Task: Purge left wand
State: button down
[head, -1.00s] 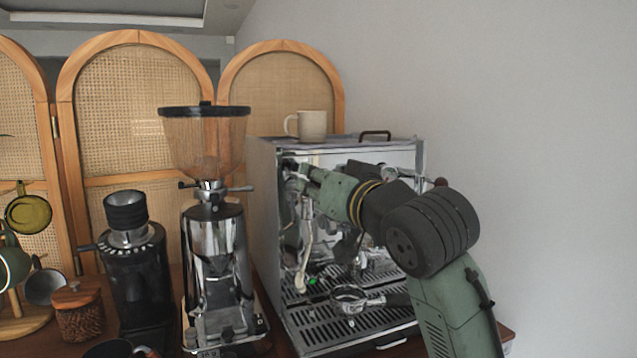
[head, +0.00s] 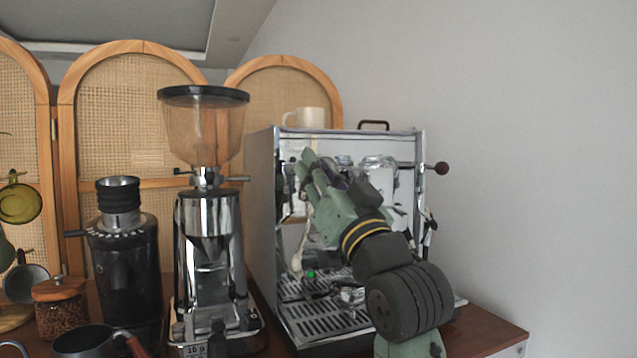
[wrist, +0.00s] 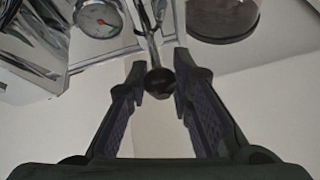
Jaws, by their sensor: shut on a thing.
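The chrome espresso machine (head: 262,215) stands at the centre of the head view. My gripper (head: 306,166) is at the upper left of its front, with my arm reaching up from the lower right. In the wrist view my gripper (wrist: 161,84) is shut on a dark round knob (wrist: 160,82) on a thin metal stem (wrist: 152,45). In the head view my fingers hide this knob. The left wand (head: 297,262) hangs below my fingers, over the drip tray (head: 318,322).
A grinder (head: 208,240) with a clear hopper stands close left of the machine. A cream mug (head: 310,117) is on top of the machine. A pressure gauge (wrist: 98,18) shows in the wrist view. The wooden counter (head: 480,328) is bare at right.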

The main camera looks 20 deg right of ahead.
dwell(0.3)
jog(key=c, duration=1.4)
grip_release()
jog(key=v, duration=1.2)
jog(key=shift+f, duration=0.2)
jog(key=shift+w, duration=0.1)
